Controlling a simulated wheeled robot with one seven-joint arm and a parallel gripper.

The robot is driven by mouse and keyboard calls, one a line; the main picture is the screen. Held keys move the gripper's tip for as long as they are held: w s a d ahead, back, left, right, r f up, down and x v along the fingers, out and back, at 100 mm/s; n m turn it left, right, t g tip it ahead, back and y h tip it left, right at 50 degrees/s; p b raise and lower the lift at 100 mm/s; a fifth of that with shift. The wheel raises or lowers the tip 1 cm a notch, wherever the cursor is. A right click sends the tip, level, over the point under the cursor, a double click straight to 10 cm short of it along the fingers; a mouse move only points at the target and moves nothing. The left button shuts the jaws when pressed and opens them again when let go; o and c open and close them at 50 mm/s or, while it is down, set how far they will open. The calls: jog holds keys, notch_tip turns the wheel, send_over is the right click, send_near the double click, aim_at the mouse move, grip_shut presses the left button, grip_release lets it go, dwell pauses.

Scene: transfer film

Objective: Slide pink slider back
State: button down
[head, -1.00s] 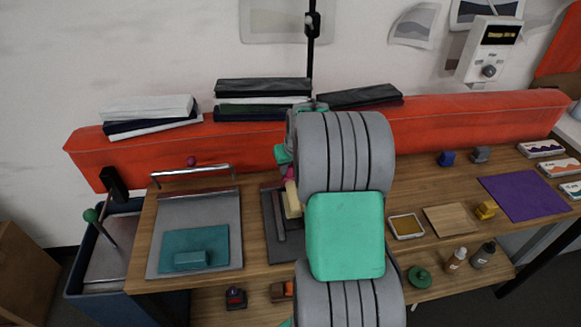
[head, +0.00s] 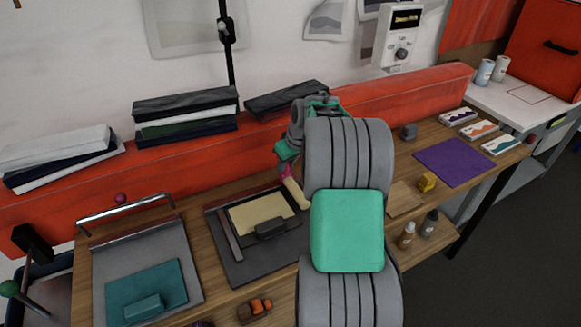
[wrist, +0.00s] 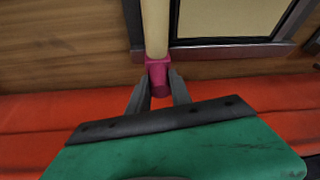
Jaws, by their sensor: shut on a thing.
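The pink slider (wrist: 158,74) shows in the wrist view as a magenta collar at the end of a cream rod (wrist: 156,25). My gripper (wrist: 159,90) is shut on the pink piece, one grey finger on each side. In the head view the pink piece (head: 285,173) is a small patch below my gripper (head: 288,165), and the cream rod (head: 296,193) slants down beside the right edge of a dark board (head: 222,262). My arm hides the rest of that area. I cannot tell whether the rod touches the board or table.
A cream sheet (head: 262,213) and dark block (head: 271,228) lie on the board. A teal pad (head: 150,291) lies on a grey press plate at left. The orange rail (head: 400,97) runs behind the wooden table. A purple mat (head: 455,164) and bottles stand at right.

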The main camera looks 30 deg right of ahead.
jog(key=shift+d, duration=0.25)
jog(key=c, duration=1.2)
grip_release()
jog(key=shift+o, duration=0.2)
jog(key=shift+s+d+r, duration=0.1)
jog(key=shift+r, duration=0.25)
jog(key=b+v, duration=0.1)
jog(key=v, duration=0.6)
jog(key=shift+r, duration=0.1)
